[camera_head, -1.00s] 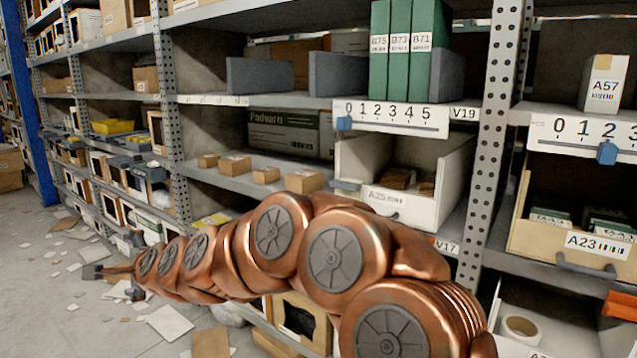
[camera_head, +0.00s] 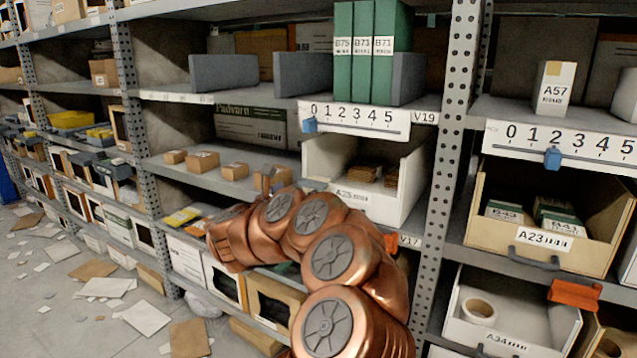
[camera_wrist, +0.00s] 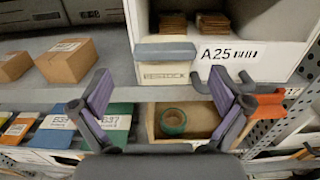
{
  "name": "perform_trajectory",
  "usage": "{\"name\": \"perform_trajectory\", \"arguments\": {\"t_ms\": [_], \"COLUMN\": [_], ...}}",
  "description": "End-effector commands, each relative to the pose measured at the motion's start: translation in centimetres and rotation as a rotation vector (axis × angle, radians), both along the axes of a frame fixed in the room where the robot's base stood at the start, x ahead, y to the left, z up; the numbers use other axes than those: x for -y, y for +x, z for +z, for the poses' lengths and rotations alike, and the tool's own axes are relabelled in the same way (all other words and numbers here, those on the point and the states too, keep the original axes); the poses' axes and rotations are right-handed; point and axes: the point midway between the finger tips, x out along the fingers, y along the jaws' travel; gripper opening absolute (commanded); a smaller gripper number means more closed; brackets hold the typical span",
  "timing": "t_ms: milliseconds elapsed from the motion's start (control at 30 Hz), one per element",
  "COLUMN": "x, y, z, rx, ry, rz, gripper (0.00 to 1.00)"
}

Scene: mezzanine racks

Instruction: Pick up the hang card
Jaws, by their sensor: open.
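A cream card (camera_wrist: 165,72) printed with what reads as RESTOCK, under a grey top strip, hangs at the front left of the white A25 bin (camera_wrist: 275,62); I take it for the hang card. In the head view only the grey strip (camera_head: 313,185) shows at the bin's lower left. My gripper (camera_wrist: 163,88) is open and empty in the wrist view, one finger either side of the card's line. The card appears ahead of the fingertips, and I cannot tell how far. In the head view my arm mostly hides the gripper.
Small cardboard boxes (camera_head: 202,161) stand on the shelf left of the bin. An orange tag (camera_wrist: 262,106) is close to the right finger. A perforated upright (camera_head: 447,150) stands to the right. A lower bin (camera_wrist: 205,120) holds a green tape roll (camera_wrist: 173,121).

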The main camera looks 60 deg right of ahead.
Motion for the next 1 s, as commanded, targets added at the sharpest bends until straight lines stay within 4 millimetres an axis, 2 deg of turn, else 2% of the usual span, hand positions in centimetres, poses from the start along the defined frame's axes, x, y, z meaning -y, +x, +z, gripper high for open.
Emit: {"name": "perform_trajectory", "arguments": {"t_ms": [233,467,800,1000], "x": [2.2,3.5,7.3,7.9], "y": [-0.3,-0.3,-0.3,-0.2], "z": [-0.2,-0.2,-0.4,-0.4], "rx": [0.004,0.003,0.001,0.004], "ry": [-0.001,-0.002,-0.001,0.0], "rz": [-0.015,-0.013,-0.011,-0.009], "gripper": [1.0,1.0,1.0,1.0]}}
